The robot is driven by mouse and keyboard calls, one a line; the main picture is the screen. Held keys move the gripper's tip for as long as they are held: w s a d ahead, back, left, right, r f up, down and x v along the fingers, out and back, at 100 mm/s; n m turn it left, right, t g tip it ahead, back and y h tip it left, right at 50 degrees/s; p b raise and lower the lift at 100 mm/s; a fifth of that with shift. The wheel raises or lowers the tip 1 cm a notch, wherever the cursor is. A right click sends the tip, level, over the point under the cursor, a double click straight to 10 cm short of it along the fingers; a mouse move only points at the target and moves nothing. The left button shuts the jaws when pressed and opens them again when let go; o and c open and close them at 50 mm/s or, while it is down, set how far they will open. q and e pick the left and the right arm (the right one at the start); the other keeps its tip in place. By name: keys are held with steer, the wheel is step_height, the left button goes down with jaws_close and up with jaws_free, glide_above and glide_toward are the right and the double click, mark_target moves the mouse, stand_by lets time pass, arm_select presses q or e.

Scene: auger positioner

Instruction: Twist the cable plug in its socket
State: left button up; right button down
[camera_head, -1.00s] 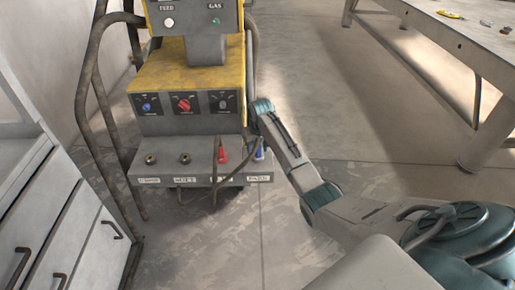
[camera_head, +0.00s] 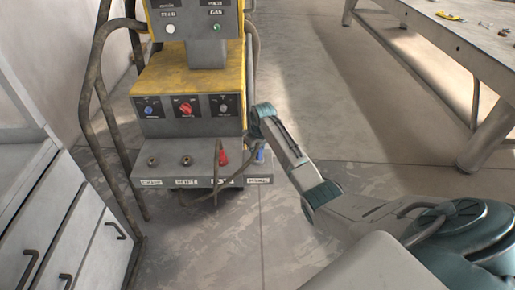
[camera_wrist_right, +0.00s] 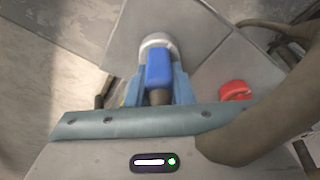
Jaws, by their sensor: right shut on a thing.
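The blue cable plug (camera_head: 260,154) sits at the right end of the row of sockets on the machine's lower grey front. In the right wrist view the blue plug (camera_wrist_right: 159,69) stands between my two gripper fingers, its tip at a round silvery socket collar (camera_wrist_right: 157,42). My right gripper (camera_wrist_right: 157,86) is shut on the plug. In the head view my right arm reaches down to it from the right, and the fingers are mostly hidden there. A dark cable (camera_head: 217,160) hangs in front of the panel. My left gripper is not in view.
A red plug (camera_head: 223,157) sits just left of the blue one; it also shows in the right wrist view (camera_wrist_right: 235,90). Two bare sockets (camera_head: 186,160) are further left. Grey drawers (camera_head: 75,235) stand at the left, a metal table (camera_head: 450,45) at the right. Floor between is clear.

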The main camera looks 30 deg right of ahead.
steer(key=shift+n, duration=0.8)
steer(key=shift+p, duration=0.3)
steer(key=shift+r+n+p, duration=0.2)
steer(key=shift+n+p, duration=0.25)
steer(key=shift+n, duration=0.35)
steer(key=shift+n+y, duration=0.3)
steer(key=shift+n, duration=0.2)
steer(key=n, duration=0.2)
steer(key=shift+f+n+p, duration=0.15)
steer(key=shift+n+p, duration=0.15)
steer(key=shift+p, duration=0.1)
